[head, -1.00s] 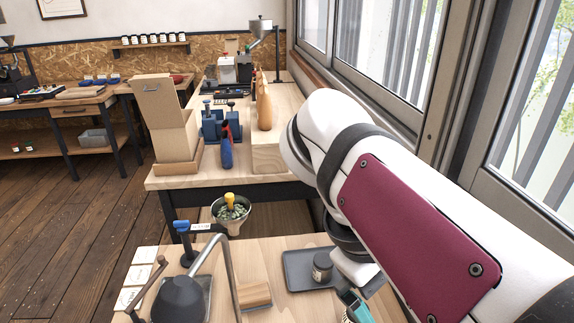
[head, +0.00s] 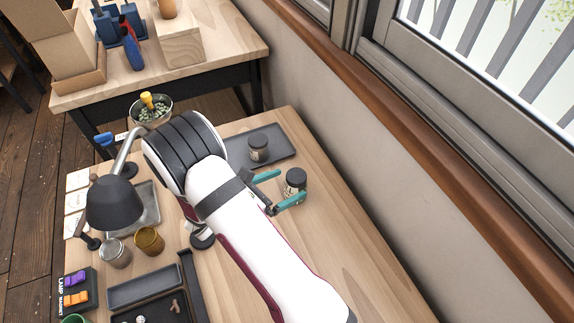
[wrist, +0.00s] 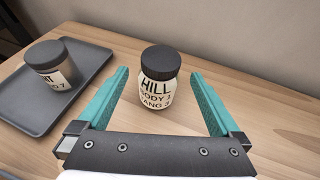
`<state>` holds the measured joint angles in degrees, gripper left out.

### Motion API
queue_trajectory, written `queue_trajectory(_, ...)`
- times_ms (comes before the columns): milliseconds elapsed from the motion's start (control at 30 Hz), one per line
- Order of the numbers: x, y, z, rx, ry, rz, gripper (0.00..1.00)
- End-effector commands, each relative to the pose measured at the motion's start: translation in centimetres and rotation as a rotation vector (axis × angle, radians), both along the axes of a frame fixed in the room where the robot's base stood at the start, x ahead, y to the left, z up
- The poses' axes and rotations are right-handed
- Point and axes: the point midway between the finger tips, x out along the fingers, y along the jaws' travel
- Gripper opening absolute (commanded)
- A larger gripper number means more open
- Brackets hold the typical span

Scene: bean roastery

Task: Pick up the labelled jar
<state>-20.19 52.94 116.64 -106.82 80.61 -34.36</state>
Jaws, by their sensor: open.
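In the head view the same jar (head: 295,184) is at the right of my arm. My gripper (wrist: 163,88) is open, with one teal finger on each side of the jar and gaps between fingers and glass. In the head view my gripper (head: 290,187) reaches toward the jar from the left. A second dark-lidded labelled jar (wrist: 54,64) stands on the grey tray to the left.
The grey tray (head: 278,157) lies behind the jar near the wall. A black lamp (head: 113,203), two small cups including a brown one (head: 149,240), and dark trays (head: 146,287) crowd the left. Table to the right of the jar is bare.

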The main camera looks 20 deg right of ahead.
Motion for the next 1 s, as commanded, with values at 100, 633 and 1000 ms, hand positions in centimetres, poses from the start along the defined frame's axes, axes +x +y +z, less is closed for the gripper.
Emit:
queue_trajectory(100,0.0,-0.1,-2.8,-0.001,0.001,-0.001,1.00)
queue_trajectory(633,2.1,-6.6,-6.0,0.000,-0.004,-0.005,1.00)
queue_trajectory(1000,2.2,-6.6,-5.9,-0.001,-0.003,-0.003,0.66)
